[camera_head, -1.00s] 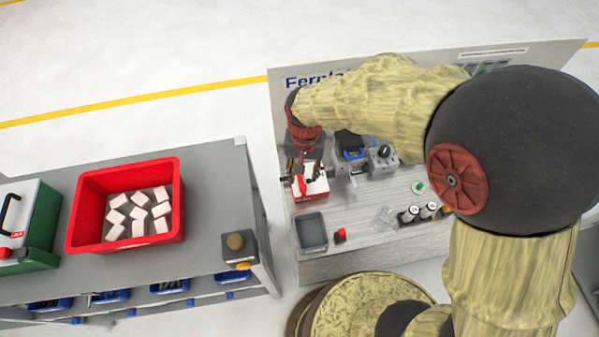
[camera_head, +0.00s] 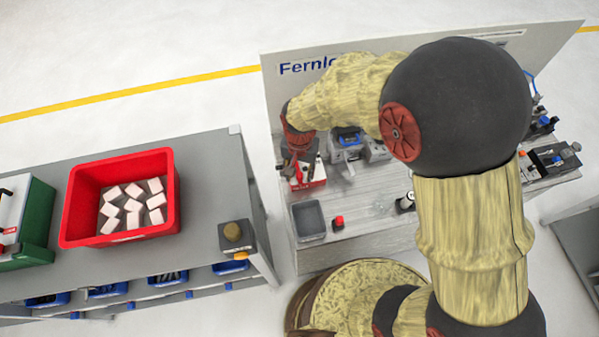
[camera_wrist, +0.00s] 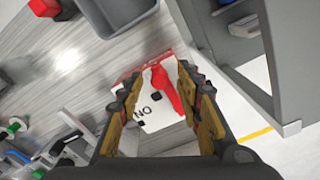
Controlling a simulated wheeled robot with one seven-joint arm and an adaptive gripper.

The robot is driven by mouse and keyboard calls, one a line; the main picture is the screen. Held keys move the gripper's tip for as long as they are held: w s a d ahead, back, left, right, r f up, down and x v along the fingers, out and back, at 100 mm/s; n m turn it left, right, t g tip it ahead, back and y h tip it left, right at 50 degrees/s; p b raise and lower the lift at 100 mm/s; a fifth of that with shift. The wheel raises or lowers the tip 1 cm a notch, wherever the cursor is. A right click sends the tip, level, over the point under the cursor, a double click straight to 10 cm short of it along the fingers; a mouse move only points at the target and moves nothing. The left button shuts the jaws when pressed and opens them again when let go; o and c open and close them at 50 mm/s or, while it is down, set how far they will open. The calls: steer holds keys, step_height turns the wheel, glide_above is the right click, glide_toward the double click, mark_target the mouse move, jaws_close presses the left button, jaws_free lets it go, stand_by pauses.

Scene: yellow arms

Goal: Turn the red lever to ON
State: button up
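The red lever (camera_wrist: 168,88) stands on a white-topped box (camera_wrist: 150,118) with a red side. In the wrist view the box's lettering reads "ON", seen upside down, at its lower left. My gripper (camera_wrist: 160,98) is open, with one finger on each side of the lever. The right fingertip is very close to the lever; I cannot tell whether it touches. In the head view the red and white box (camera_head: 312,176) sits at the left of the bench, and my gripper (camera_head: 299,163) is over it, partly hiding the lever.
A grey bin (camera_head: 308,220) and a red button (camera_head: 337,221) are in front of the box. Blue-and-grey devices (camera_head: 347,142) stand to its right. A back panel (camera_head: 290,92) rises behind. A red crate (camera_head: 70,220) of white blocks stands on the left table.

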steer(key=shift+c, duration=1.4)
jaws_close()
